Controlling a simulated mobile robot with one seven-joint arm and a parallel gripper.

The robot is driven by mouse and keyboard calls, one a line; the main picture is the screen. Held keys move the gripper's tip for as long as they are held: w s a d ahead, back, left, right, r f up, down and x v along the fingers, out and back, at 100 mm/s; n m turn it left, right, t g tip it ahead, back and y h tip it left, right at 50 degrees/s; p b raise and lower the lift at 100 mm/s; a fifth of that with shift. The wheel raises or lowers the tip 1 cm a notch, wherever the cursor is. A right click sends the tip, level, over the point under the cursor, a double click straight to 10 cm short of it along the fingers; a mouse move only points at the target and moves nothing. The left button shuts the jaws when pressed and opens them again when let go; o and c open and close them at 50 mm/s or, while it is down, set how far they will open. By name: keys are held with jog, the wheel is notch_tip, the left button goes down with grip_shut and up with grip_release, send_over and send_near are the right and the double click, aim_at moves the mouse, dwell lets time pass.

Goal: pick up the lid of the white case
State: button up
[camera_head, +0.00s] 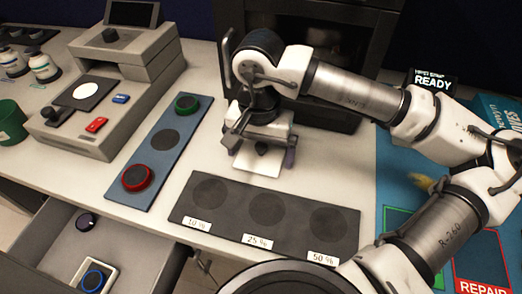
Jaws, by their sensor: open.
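A flat white square piece (262,170) with a small dark spot lies under my gripper on the pale counter; it may be the case lid, but I cannot tell for sure. My gripper (262,149) is open above it, with one finger to each side, and partly hides it. I cannot tell whether the fingers touch it. A small white open case (108,269) with a blue-ringed round piece inside sits in the open drawer at the lower left.
A dark mat (225,222) with several round pads lies in front of my gripper. A blue-grey strip (150,164) with a green and a red ring lies to the left. A grey machine (115,75) stands at the back left, a black oven-like box (335,45) behind my gripper.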

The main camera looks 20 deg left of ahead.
jog(key=c, duration=0.8)
